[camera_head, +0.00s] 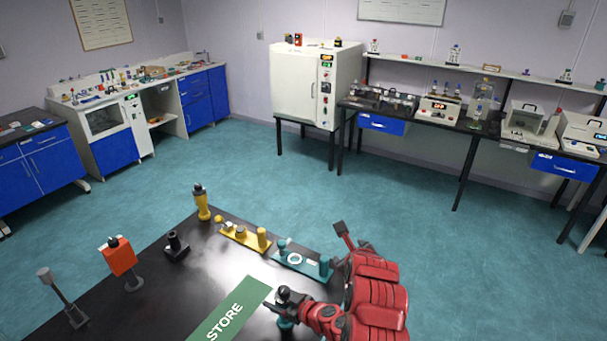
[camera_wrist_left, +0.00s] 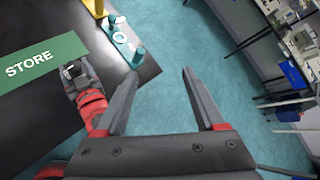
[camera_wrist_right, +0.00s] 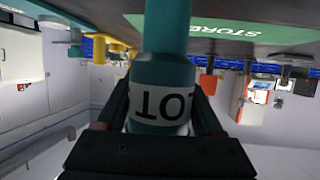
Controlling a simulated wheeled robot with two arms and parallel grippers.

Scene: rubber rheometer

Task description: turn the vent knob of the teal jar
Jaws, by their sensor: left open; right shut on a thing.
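The teal jar (camera_head: 285,323) stands at the table's front, mostly hidden behind my right gripper (camera_head: 296,308). Its dark vent knob (camera_head: 283,293) shows on top, and also in the left wrist view (camera_wrist_left: 73,70). In the right wrist view the teal jar (camera_wrist_right: 160,85) fills the middle, its white label upside down, and my right gripper (camera_wrist_right: 165,115) is shut around its body. My left gripper (camera_head: 343,235) is open and empty, beyond the table's right edge, apart from the knob. Its spread fingers show in the left wrist view (camera_wrist_left: 162,72), with floor between them.
A teal holder (camera_head: 312,272) with posts and a white ring lies at the table's right edge. A yellow holder (camera_head: 240,238), yellow jar (camera_head: 202,205), black fixture (camera_head: 176,246) and orange device (camera_head: 121,256) stand further left. A green STORE mat (camera_head: 238,308) lies beside the jar.

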